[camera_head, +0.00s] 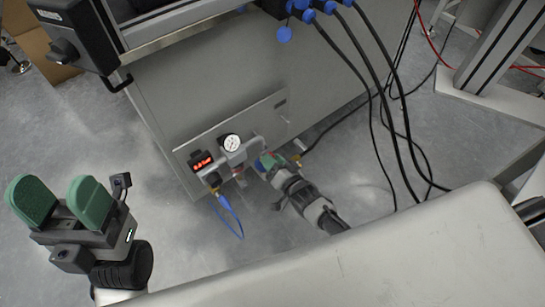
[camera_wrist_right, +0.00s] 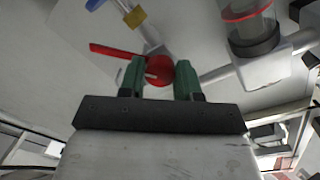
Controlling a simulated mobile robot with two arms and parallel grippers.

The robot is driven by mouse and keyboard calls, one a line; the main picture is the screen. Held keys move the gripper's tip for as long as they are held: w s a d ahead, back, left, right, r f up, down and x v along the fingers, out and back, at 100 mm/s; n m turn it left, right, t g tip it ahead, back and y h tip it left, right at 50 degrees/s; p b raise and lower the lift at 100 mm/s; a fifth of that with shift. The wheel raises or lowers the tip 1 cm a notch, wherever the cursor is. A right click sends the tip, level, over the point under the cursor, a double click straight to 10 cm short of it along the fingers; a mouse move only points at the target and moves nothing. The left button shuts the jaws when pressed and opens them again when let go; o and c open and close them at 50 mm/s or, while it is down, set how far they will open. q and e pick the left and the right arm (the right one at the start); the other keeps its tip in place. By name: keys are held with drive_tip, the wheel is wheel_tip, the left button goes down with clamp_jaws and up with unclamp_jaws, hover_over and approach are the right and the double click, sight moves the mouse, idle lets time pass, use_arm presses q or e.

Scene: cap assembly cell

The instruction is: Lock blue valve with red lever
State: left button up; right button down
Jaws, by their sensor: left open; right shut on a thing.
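The red lever (camera_wrist_right: 115,51) shows in the right wrist view as a red bar pointing up-left from a round red hub (camera_wrist_right: 159,71). My right gripper (camera_wrist_right: 160,80) is shut on the hub, one green finger on each side. In the head view my right gripper (camera_head: 267,162) is at the pneumatic unit on the cabinet's side, and it mostly hides the lever. A blue valve body cannot be made out clearly. My left gripper (camera_head: 60,203) is open and empty at the left, well away from the unit.
A round gauge (camera_head: 231,143) and a red-lit digital display (camera_head: 202,162) sit beside my right gripper. A blue hose (camera_head: 230,216) hangs below them. Black cables (camera_head: 375,90) run down at the right. Floor lies open between my grippers.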

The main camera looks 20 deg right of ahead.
drive_tip(key=shift+m+y, duration=0.4)
drive_tip(key=shift+m, duration=3.2)
drive_tip(key=c, duration=0.8)
unclamp_jaws()
drive_tip(key=shift+s+d, duration=0.1)
